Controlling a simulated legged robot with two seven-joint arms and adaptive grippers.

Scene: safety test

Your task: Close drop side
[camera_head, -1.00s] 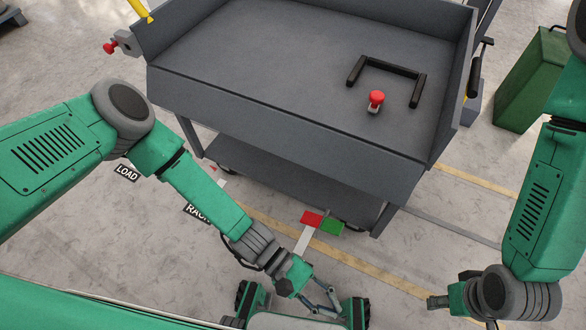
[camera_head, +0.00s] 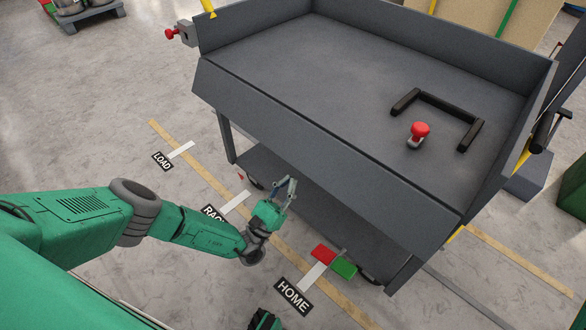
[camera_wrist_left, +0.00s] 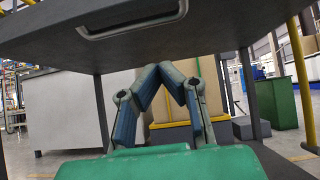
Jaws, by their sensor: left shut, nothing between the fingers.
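The grey cart (camera_head: 370,75) stands in front of me. Its near drop side (camera_head: 320,155) is folded down below the deck edge, while the other visible sides stand up. In the left wrist view a grey panel with a metal pull handle (camera_wrist_left: 130,27) spans the top, above the fingers. My left gripper (camera_head: 290,182) is low beside the cart, below the drop side's lower edge, shut and empty. Its fingers (camera_wrist_left: 160,70) meet in the wrist view, apart from the handle. A red knob on a bracket (camera_head: 172,34) sits at the cart's left corner.
A red-topped latch (camera_head: 418,133) and black U-shaped bar (camera_head: 445,103) lie on the deck. A lower shelf (camera_head: 310,200) is under it. A red and green plate (camera_head: 334,261) is near floor labels such as HOME (camera_head: 293,296).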

